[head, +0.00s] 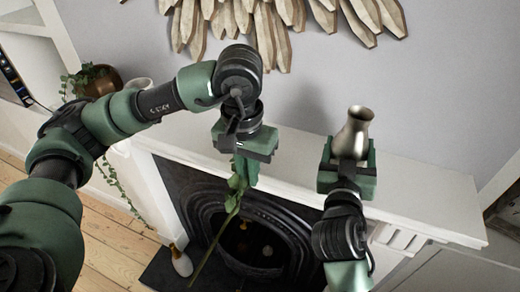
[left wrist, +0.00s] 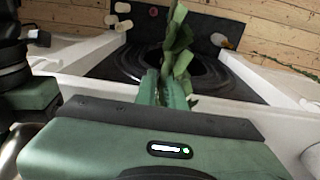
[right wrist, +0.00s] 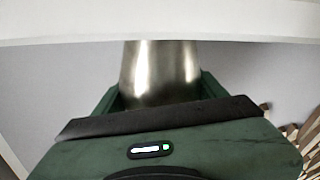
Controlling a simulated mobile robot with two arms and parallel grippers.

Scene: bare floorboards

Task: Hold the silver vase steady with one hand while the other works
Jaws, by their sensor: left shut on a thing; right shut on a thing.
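The silver vase (head: 354,132) is between the fingers of my right gripper (head: 347,165), above the white mantel in the head view. Its neck and flared mouth show over the gripper; its lower part is hidden. In the right wrist view the metallic vase body (right wrist: 158,75) fills the space between the green fingers. My left gripper (head: 248,165) is shut on a green leafy stem (head: 232,202), left of the vase and apart from it. The stem hangs down in front of the fireplace. In the left wrist view its leaves (left wrist: 178,45) show beyond the fingers (left wrist: 165,92).
The white mantel (head: 425,195) runs below both grippers. The dark fireplace (head: 262,240) opens under it. A wooden wall decoration (head: 230,25) hangs above. A potted trailing plant (head: 98,80) stands at the left behind my left arm. Floorboards (head: 105,245) show at the lower left.

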